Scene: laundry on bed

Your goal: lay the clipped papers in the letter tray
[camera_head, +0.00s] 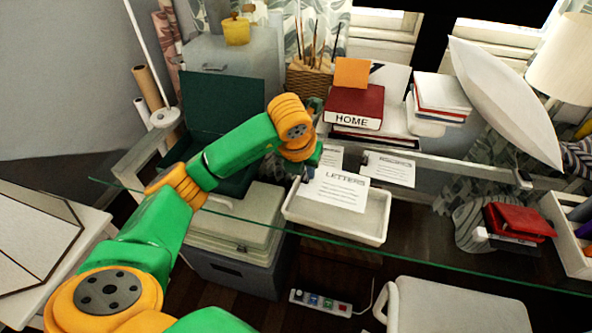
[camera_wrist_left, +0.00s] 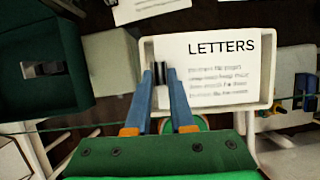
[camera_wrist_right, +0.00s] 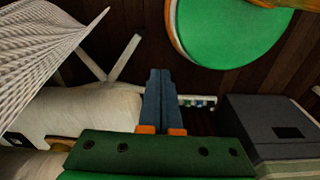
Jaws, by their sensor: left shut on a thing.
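The clipped papers headed LETTERS (camera_head: 338,188) are white sheets with a black clip on one edge. My left gripper (camera_head: 306,172) is shut on that clip and holds the sheets over the white letter tray (camera_head: 336,232). In the left wrist view the papers (camera_wrist_left: 220,72) lie within the outline of the tray (camera_wrist_left: 267,72), and the clip sits between the fingertips (camera_wrist_left: 161,72). I cannot tell whether the sheets touch the tray floor. My right gripper (camera_wrist_right: 160,75) shows only in its own wrist view, with its fingers together and nothing between them.
Another clipped sheet (camera_head: 392,169) lies on the glass desk behind the tray, and part of another (camera_head: 329,155) shows beside it. A dark green open box (camera_head: 222,110) is left of the tray; a red wallet (camera_head: 518,222) lies right.

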